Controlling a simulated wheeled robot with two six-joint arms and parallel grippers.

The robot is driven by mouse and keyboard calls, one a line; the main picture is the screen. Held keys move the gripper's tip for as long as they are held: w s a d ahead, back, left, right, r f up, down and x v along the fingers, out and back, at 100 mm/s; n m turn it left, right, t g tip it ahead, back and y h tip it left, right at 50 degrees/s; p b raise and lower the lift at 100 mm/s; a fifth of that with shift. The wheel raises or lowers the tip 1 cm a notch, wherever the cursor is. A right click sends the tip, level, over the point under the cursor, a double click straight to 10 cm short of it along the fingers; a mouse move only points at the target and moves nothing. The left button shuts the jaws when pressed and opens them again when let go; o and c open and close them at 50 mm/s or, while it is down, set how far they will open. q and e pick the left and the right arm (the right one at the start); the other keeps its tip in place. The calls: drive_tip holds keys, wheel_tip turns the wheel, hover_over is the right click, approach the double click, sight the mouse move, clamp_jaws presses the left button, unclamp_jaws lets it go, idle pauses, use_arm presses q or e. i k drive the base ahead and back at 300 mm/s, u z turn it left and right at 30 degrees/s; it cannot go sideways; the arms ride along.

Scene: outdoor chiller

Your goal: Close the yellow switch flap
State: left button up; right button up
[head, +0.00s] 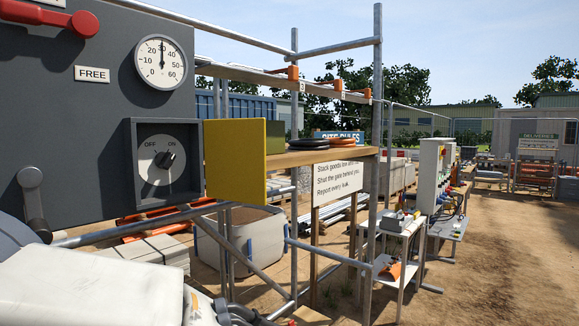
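The yellow switch flap (236,158) stands open in the head view, swung out at the right side of a dark square switch box. Inside the box is a grey rotary switch (165,158) marked OFF and ON, with a black knob, fully uncovered. The box sits on a dark grey panel (85,110). A white link of my arm fills the lower left, with dark parts at the bottom edge. Neither gripper's fingers show in this view.
The panel also carries a round dial (161,62), a red handle (50,17) and a grey lever (34,203). A wooden shelf (315,155) with coiled rings lies just right of the flap. Scaffold tubes (376,150) stand beyond it.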

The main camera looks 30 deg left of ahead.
sight(235, 148)
drive_tip(key=z, duration=0.25)
drive_tip(key=i, duration=2.8)
drive_tip(key=u, duration=3.9)
drive_tip(key=i, duration=0.5)
drive_tip(key=u, duration=0.6)
drive_tip(key=k, duration=0.85)
